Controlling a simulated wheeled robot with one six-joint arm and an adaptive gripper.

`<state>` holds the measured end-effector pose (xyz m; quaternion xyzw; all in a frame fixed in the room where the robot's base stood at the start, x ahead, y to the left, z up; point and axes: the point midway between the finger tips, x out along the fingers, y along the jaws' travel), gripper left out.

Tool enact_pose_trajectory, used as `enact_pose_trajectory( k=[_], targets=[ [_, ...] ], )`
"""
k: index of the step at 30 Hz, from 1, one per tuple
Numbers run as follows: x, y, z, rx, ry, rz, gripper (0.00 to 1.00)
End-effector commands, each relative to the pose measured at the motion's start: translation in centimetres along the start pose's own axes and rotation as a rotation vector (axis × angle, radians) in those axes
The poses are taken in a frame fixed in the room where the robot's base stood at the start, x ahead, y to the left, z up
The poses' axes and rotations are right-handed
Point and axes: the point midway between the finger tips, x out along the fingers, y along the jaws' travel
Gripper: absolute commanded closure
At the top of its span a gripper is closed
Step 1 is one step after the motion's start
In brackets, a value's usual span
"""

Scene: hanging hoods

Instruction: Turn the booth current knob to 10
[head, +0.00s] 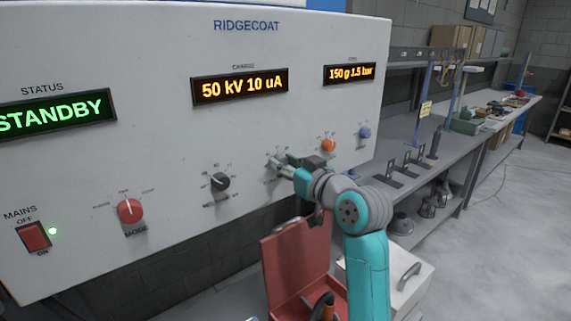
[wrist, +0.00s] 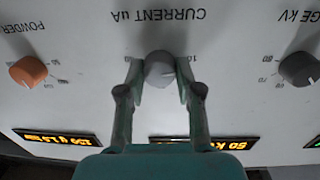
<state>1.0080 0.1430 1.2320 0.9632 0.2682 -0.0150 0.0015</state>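The booth current knob (wrist: 160,70) is a light grey knob under the label CURRENT uA, which appears upside down in the wrist view. My gripper (wrist: 161,82) has one finger on each side of it, and the fingertips appear to press on its sides. The knob's scale is partly hidden by the fingers. In the head view, my gripper (head: 283,168) reaches the panel at this knob and covers most of it. The middle display (head: 239,86) reads 50 kV 10 uA.
A black knob (head: 220,182) is left of my gripper; orange (head: 328,146) and blue (head: 364,132) knobs are to the right. A red mode knob (head: 130,210) and mains switch (head: 34,236) are farther left.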

Motion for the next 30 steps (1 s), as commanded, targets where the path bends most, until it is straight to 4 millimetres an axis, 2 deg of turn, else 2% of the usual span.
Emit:
enact_pose_trajectory(
  k=[1,2,3,14,19,30],
  targets=[
    [0.0,0.0,0.1,0.001,-0.002,0.000,0.51],
    [0.0,0.0,0.1,0.001,-0.002,0.000,0.44],
    [0.0,0.0,0.1,0.001,-0.002,0.000,0.41],
    [-0.4,0.0,0.0,0.001,0.001,0.000,0.41],
    [-2.6,0.1,0.0,0.001,0.001,0.002,0.41],
    [-9.6,0.1,0.0,0.001,0.001,0.002,0.41]
  ],
)
